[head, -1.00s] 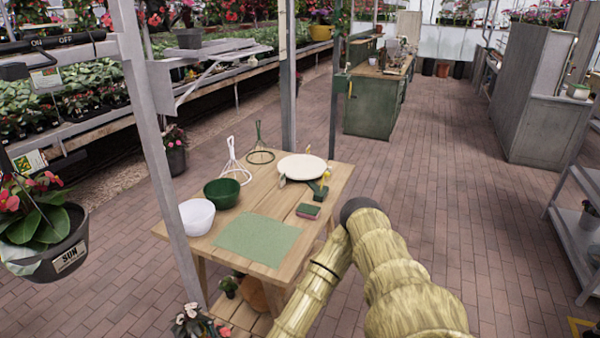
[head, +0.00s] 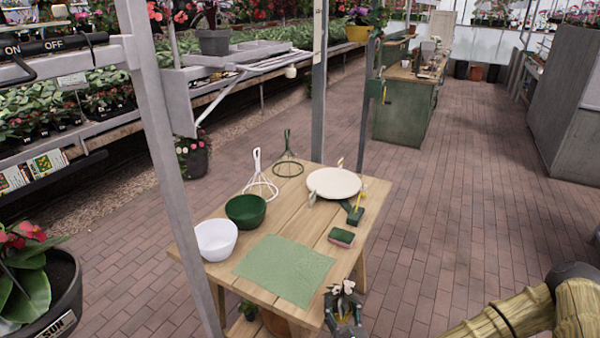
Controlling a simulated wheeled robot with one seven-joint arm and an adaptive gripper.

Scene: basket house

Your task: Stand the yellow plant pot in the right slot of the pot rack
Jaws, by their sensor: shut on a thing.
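My gripper (head: 343,312) is at the bottom edge of the head view, beside the near right corner of the wooden table. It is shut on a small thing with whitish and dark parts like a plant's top. A trace of yellow shows low between the grey fingers, which fits the yellow plant pot (head: 345,335). Most of the pot is hidden or cut off by the frame. I cannot make out the pot rack or its right slot in this view.
The wooden table (head: 215,271) holds a green mat (head: 286,269), white bowl (head: 215,240), green bowl (head: 245,211), wire stands, round cream plate (head: 334,183) and sponge (head: 341,237). A grey post (head: 165,160) stands at its left. Brick floor at right is open.

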